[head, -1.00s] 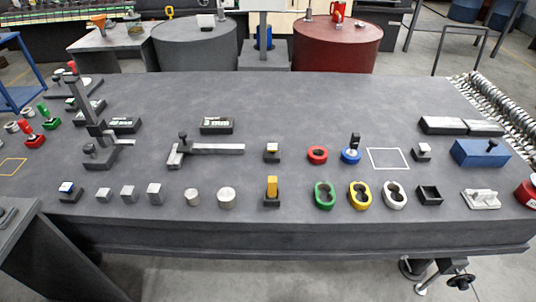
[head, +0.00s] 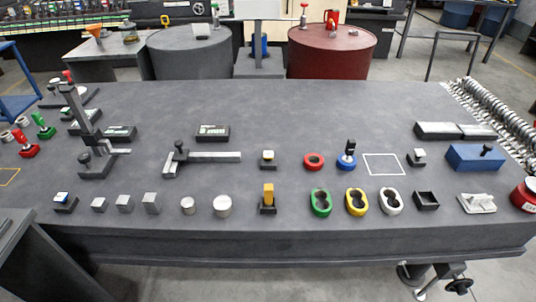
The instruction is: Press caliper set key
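A caliper-like tool (head: 210,157) with a long grey bar and a dark upright end lies left of centre on the dark grey table. A small black box with a lit display (head: 212,132) stands just behind it. A small black block with a pale top (head: 267,158) sits right of the bar, and a black block with a blue-and-white top (head: 65,201) sits at the front left. I cannot tell which part is the set key. Neither of my grippers is in view.
A tall height gauge (head: 76,110) stands at the left. Grey blocks and cylinders (head: 151,203), a yellow-topped block (head: 268,195) and coloured rings (head: 356,201) line the front. A blue box (head: 474,158) sits right. The table's (head: 300,110) back middle is clear.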

